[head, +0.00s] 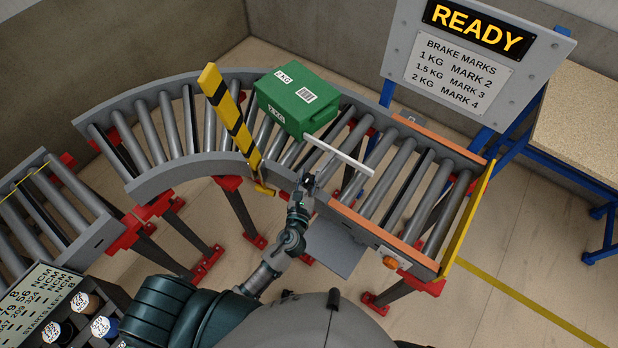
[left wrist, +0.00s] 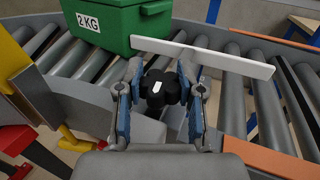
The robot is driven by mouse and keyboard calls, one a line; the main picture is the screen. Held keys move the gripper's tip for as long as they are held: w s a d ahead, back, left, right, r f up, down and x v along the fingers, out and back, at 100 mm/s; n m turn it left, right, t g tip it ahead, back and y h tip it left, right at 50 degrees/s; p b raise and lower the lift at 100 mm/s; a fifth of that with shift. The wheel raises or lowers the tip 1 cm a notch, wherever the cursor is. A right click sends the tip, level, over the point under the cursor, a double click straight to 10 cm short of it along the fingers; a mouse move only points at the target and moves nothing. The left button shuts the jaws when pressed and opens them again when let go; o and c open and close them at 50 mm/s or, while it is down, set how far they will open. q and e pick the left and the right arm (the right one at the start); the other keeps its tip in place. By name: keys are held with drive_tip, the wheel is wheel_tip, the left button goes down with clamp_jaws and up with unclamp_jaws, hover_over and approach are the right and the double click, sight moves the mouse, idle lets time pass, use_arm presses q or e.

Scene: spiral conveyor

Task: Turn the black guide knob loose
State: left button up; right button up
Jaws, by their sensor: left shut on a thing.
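The black guide knob (left wrist: 153,92) has several lobes and a white mark on top; in the left wrist view it sits between my left gripper's fingers. My left gripper (head: 307,180) is shut on the knob at the conveyor's inner edge; its fingers also show in the left wrist view (left wrist: 165,92). My right gripper is not in view.
A green box (head: 297,97) marked 2 KG rests on the rollers behind the guide bar. A yellow-black striped arm (head: 231,117) stands left of it. A yellow end stop (head: 468,217) closes the right end. The sign (head: 478,58) reads READY and lists brake marks.

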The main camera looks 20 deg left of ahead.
use_arm(q)
drive_tip(key=y, duration=0.1)
drive_tip(key=n+y, duration=0.2)
drive_tip(key=shift+d+f+g, duration=0.1)
drive_tip(key=shift+f+g, duration=0.15)
drive_tip(key=shift+g, duration=0.05)
drive_tip(key=n+y+b, duration=0.1)
drive_tip(key=y, duration=0.1)
drive_tip(key=shift+n+g+y, duration=0.3)
drive_tip(key=shift+n+y, duration=0.1)
drive_tip(key=shift+r+n+g+y+b, duration=0.1)
drive_tip(key=shift+n+g+y+b, duration=0.05)
drive_tip(key=shift+n+g+y, duration=1.1)
drive_tip(key=shift+n+g+y+b, duration=0.15)
drive_tip(key=shift+n+g+y, duration=0.6)
drive_tip(key=shift+y, duration=0.9)
drive_tip(key=shift+s+n+y, duration=0.1)
drive_tip(key=shift+n+y, duration=0.2)
drive_tip(key=o, duration=1.2)
drive_tip(key=shift+c, duration=0.2)
drive_tip(key=shift+r, duration=0.1)
drive_tip(key=shift+d, duration=0.1)
